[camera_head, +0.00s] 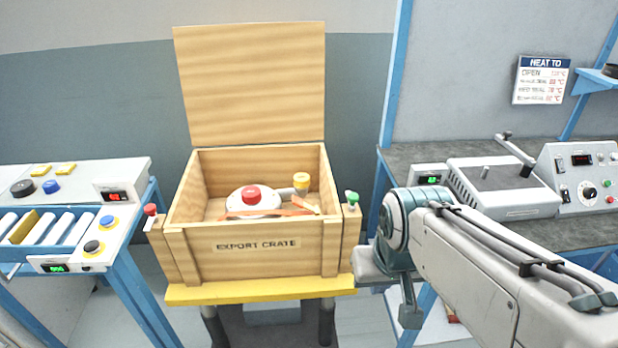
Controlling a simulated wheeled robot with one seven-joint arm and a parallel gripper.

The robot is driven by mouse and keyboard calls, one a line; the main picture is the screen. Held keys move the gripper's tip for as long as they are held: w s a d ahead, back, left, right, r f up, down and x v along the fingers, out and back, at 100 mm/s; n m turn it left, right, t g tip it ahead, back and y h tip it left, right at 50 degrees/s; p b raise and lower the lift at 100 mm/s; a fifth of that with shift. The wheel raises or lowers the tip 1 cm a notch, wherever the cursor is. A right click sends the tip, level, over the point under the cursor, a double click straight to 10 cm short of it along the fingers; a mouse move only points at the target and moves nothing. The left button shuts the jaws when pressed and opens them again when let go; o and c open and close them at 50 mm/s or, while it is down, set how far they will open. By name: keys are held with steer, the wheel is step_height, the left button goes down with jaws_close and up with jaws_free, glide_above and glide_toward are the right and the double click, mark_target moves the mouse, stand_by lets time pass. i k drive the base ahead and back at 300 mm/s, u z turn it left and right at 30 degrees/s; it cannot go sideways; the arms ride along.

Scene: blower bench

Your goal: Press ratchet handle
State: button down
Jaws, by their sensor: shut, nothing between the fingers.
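The open wooden export crate (193,253) stands in the middle with its lid (250,85) raised upright behind it. Inside it is a rounded white unit (236,206) with a red cap (251,195). An orange strap (262,213) runs across the front of the unit. A small orange-tan piece (305,204) lies at the strap's right end; it could be the ratchet handle, but it is too small to tell. My gripper (410,312) points down outside the crate, to its right, apart from the strap. It is shut and empty, its fingertips hard to make out.
A red-topped post (150,210) and a green-topped post (351,198) flank the crate. A yellow-topped fitting (301,180) rises inside it. The crate rests on a yellow stand (260,291). Benches with a roller station (40,228) and a sealing machine (503,190) stand left and right.

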mark_target(297, 202)
steer(key=i, duration=1)
